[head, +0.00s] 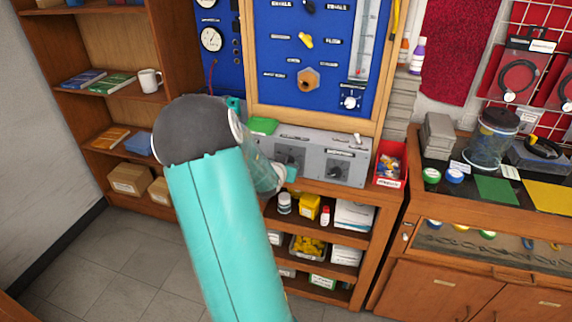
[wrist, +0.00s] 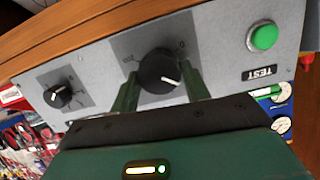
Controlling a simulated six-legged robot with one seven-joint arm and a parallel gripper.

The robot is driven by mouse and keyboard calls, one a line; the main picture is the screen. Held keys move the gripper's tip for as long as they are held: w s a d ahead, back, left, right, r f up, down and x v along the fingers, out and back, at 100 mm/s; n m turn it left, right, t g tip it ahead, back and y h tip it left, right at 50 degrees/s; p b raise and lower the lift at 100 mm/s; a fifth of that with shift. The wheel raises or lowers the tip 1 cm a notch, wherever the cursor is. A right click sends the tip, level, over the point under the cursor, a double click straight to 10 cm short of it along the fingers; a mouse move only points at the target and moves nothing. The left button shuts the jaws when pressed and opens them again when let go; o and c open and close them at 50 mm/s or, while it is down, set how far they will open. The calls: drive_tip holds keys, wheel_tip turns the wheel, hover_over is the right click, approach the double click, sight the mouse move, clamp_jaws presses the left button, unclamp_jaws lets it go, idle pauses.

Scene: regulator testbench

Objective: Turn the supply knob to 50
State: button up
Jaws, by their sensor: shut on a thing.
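A grey control box (head: 312,150) stands on the bench below the blue board. In the wrist view, a black round knob (wrist: 158,70) with a white pointer line sits on its face, on a dark square scale plate (wrist: 125,44) marked with 0 and what looks like 100. The pointer is toward the lower right of that picture. My gripper (wrist: 160,88) is shut on this knob, one green finger on each side. A second, smaller black knob (wrist: 57,96) is to the left, apart from my fingers. In the head view my arm hides most of the gripper.
A green button (wrist: 263,38) with a TEST label (wrist: 262,74) is on the same face, right of my gripper. In the head view, a red bin (head: 389,172) stands right of the box. Shelves with bottles and boxes are below. The floor at left is clear.

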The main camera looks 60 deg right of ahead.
drive_tip(key=shift+w+n, duration=0.1)
drive_tip(key=shift+n, duration=0.5)
drive_tip(key=shift+g, duration=0.3)
drive_tip(key=o, duration=1)
drive_tip(key=shift+a, duration=0.1)
drive_tip(key=v, duration=1.3)
drive_tip(key=shift+a+r, duration=0.15)
drive_tip(key=shift+a, duration=0.15)
